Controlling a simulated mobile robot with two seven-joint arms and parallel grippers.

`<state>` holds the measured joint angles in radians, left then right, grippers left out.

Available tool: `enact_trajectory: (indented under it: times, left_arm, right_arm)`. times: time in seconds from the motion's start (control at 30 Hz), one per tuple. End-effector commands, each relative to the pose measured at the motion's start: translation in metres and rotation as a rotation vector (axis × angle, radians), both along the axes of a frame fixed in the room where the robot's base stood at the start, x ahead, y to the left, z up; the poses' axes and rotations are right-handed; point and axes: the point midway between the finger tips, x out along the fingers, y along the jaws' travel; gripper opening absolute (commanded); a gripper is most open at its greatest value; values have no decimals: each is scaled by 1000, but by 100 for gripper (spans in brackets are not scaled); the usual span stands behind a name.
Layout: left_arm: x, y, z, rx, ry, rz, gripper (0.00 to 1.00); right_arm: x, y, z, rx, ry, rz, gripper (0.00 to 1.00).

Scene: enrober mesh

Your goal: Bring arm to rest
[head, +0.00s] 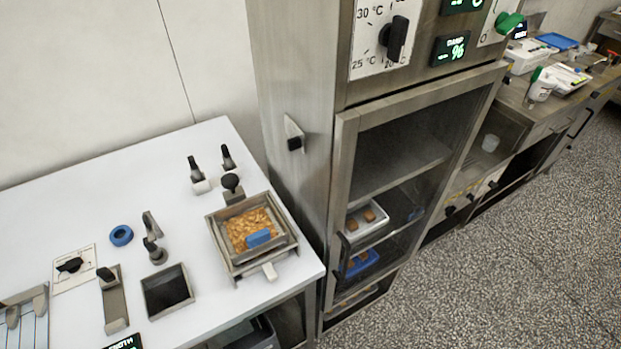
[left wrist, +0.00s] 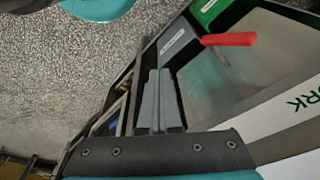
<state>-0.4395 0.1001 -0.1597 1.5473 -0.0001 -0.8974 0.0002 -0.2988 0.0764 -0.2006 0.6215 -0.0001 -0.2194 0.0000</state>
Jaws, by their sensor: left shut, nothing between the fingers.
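My left gripper (left wrist: 159,76) shows in the left wrist view, with its two grey fingers together and nothing between them. It points toward a counter or cart edge with bins, and I cannot tell how far above it the fingers are. No arm or gripper of mine shows in the head view. My right gripper is in neither view.
The left wrist view shows a grey bin (left wrist: 180,45), a red handle (left wrist: 229,39) and speckled floor (left wrist: 60,70). The head view shows a white table (head: 190,235) with a metal tray (head: 287,243) of tan pieces, a tall steel cabinet (head: 290,70), and open floor (head: 520,250) at right.

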Motion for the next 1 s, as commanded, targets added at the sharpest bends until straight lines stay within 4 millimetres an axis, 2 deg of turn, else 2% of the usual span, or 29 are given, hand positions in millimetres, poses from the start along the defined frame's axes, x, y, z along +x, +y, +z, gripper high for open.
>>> enact_trajectory:
  times: [0.03, 0.2, 0.4, 0.5, 0.6, 0.7, 1.0]
  left_arm:
    - [-9, 1, -34, 2, 14, -2, 0]
    - [-43, 6, -111, 5, 44, -9, 0]
    - [-91, 14, -189, 10, 77, -17, 0]
    - [-114, 19, -218, 12, 90, -19, 0]
    - [-133, 23, -237, 15, 100, -23, 0]
    - [-145, 25, -247, 15, 106, -25, 0]
    - [-152, 27, -250, 16, 109, -26, 0]
  right_arm:
    - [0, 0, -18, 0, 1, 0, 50]
    - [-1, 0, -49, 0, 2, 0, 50]
    - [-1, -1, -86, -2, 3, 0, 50]
    - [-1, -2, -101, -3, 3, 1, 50]
    - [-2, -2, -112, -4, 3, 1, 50]
    - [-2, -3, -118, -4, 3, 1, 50]
    - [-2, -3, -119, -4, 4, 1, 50]
